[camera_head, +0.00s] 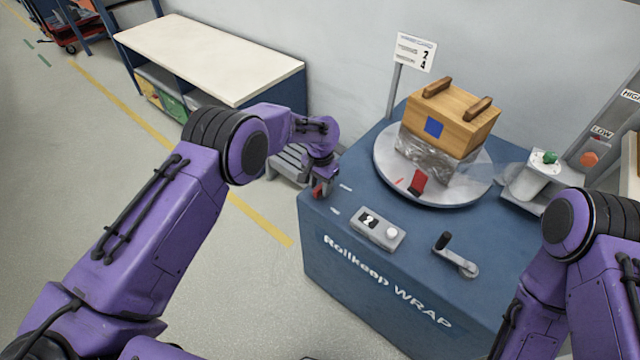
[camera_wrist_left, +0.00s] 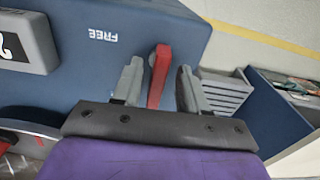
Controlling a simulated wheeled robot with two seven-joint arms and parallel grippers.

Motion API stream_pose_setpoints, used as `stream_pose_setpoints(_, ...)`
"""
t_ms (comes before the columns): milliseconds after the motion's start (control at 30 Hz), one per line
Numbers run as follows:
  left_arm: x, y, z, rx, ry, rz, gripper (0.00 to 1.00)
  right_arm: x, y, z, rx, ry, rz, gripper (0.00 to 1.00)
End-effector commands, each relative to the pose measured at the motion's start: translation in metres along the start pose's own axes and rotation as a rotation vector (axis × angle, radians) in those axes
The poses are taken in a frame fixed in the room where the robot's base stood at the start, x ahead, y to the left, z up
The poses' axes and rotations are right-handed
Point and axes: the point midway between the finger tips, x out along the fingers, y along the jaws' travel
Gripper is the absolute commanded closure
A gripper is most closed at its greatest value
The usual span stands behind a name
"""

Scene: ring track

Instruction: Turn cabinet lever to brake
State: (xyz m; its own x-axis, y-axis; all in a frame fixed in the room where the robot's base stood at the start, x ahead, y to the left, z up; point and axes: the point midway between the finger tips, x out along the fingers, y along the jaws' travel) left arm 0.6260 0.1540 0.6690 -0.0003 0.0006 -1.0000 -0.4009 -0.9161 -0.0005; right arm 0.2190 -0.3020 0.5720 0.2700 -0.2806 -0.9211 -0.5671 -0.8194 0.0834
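The blue wrap cabinet (camera_head: 345,262) stands right of centre in the head view. Its red lever (camera_wrist_left: 159,76) shows in the left wrist view, and a bit of red (camera_head: 318,188) shows at my left gripper in the head view. My left gripper (camera_head: 322,190) is at the cabinet's left top corner. In the left wrist view its fingers (camera_wrist_left: 160,88) are open, one on each side of the lever, with small gaps. A white FREE label (camera_wrist_left: 103,34) is on the cabinet beside the lever. No BRAKE label is readable. My right gripper is out of view.
On the cabinet are a round turntable (camera_head: 397,188) with a wrapped wooden box (camera_head: 455,125), a grey counter panel (camera_head: 377,229) and a black-handled crank (camera_head: 457,256). A white-topped bench (camera_head: 210,55) stands behind on the left. The floor at left is clear.

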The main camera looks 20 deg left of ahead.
Motion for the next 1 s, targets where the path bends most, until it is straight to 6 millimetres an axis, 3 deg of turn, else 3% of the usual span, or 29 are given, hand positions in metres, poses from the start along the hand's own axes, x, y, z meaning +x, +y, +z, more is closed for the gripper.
stream_pose_setpoints(167, -0.017, 0.0, -0.001, 0.0, 0.003, -0.001, 0.57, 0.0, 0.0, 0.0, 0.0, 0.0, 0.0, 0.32)
stream_pose_setpoints(400, -0.074, -0.001, -0.001, 0.0, 0.004, -0.001, 0.57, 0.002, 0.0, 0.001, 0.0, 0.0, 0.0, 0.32)
stream_pose_setpoints(533, -0.096, -0.001, 0.0, -0.001, 0.002, -0.001, 0.57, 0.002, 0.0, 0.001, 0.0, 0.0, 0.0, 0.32)
stream_pose_setpoints(700, -0.105, -0.001, 0.001, -0.002, 0.0, 0.001, 0.57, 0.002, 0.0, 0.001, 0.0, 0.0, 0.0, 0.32)
stream_pose_setpoints(1000, -0.105, -0.001, 0.001, -0.001, 0.0, 0.0, 0.57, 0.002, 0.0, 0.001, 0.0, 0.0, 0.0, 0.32)
